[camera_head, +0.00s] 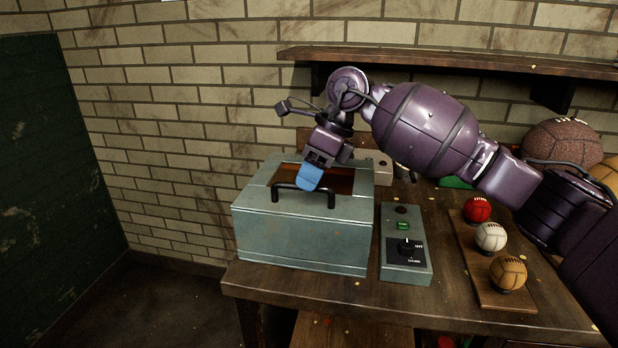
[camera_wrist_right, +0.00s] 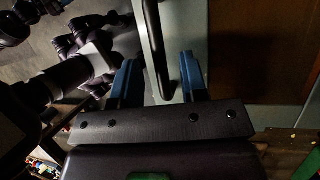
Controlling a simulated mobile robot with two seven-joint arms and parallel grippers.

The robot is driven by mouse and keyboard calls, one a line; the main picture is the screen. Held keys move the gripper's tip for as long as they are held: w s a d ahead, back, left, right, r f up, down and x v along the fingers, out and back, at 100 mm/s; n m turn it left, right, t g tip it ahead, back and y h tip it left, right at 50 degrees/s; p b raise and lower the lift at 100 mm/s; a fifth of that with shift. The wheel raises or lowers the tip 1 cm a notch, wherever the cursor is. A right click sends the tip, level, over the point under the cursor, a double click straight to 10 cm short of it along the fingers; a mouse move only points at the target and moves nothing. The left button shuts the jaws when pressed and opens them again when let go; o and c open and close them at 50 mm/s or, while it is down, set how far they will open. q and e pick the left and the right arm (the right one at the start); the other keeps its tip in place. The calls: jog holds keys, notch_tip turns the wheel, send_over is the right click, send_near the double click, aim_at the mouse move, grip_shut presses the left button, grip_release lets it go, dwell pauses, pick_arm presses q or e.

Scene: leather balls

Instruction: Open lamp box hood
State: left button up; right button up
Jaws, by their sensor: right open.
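The lamp box (camera_head: 300,237) is a grey-green metal box near the table's left end. Its top has a dark reddish-brown pane or opening (camera_head: 339,179); I cannot tell which. A black bar handle (camera_head: 318,191) is at the front of the hood. My right gripper (camera_head: 309,178) is over the box, with blue fingers pointing down at the handle. In the right wrist view, the open fingers (camera_wrist_right: 157,80) stand on either side of the black handle (camera_wrist_right: 152,40), with gaps. My left gripper is not seen in the head view.
A control box (camera_head: 405,262) with a knob stands just right of the lamp box. A wooden board (camera_head: 478,262) holds red, white and tan small balls. Larger balls (camera_head: 561,141) sit at the back right. A wooden shelf (camera_head: 450,62) runs along the brick wall above my right arm.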

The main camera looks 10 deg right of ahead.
jog(key=shift+a+f, duration=0.15)
jog(key=shift+f, duration=0.1)
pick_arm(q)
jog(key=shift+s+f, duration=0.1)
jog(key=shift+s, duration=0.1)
pick_arm(e)
grip_shut()
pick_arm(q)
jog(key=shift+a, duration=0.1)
pick_arm(e)
jog(key=shift+r, duration=0.1)
